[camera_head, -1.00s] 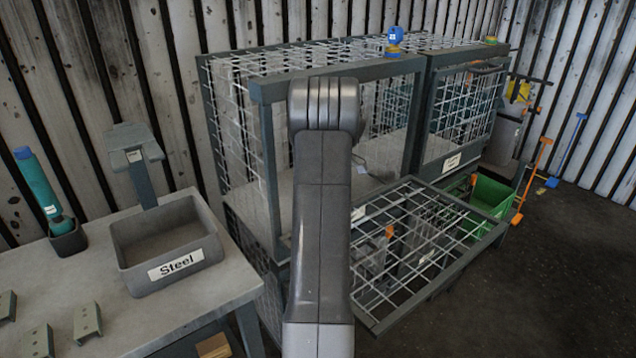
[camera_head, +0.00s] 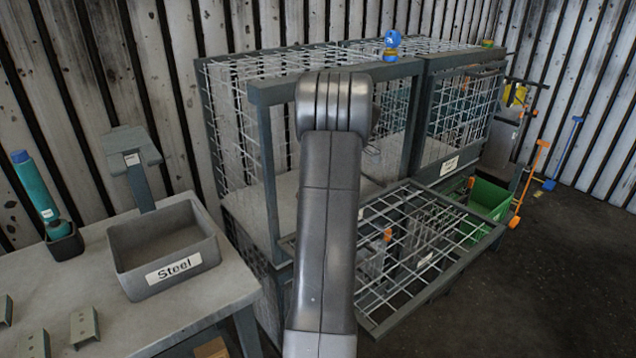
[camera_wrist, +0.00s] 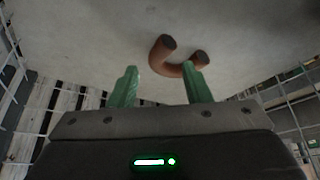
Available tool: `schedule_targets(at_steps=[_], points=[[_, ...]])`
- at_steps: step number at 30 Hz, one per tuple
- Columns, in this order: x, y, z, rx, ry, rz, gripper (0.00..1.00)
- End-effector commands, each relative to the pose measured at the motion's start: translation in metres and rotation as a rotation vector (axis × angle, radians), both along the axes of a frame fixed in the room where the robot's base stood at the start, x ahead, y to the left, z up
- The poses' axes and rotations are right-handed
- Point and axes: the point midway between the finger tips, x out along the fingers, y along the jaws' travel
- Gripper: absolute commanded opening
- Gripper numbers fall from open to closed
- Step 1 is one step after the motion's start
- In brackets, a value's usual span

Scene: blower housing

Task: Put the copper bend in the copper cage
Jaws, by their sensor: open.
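The copper bend (camera_wrist: 174,60), a brown U-shaped pipe with dark ends, lies on a grey surface in the wrist view. My gripper (camera_wrist: 158,82) has its two green fingers apart. The right finger overlaps the bend's lower edge in the picture; I cannot tell whether they touch. Mesh shows on both sides there, so the surface seems to be the floor of a cage. In the head view my arm reaches into the open-fronted wire cage (camera_head: 262,165), hiding my gripper and the bend. I cannot read a copper label on it.
The cage's mesh door (camera_head: 425,255) hangs folded down in front. A second, closed cage (camera_head: 462,115) stands to the right, with a green crate (camera_head: 488,198) below. A bench (camera_head: 225,280) at left carries a Steel bin (camera_head: 143,283) and a teal bottle (camera_head: 38,190).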

Motion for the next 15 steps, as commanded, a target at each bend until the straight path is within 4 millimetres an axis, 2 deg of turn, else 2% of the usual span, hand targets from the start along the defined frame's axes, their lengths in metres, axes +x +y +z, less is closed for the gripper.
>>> schedule_targets(at_steps=[1,6,12,15], points=[[-0.005,-0.014,-0.002,0.001,0.001,-0.006,0.44],[-0.02,-0.052,-0.002,0.0,0.001,-0.004,0.44],[-0.031,-0.081,-0.002,0.0,0.001,-0.002,0.44],[-0.034,-0.088,-0.002,0.0,0.001,0.0,0.44]])
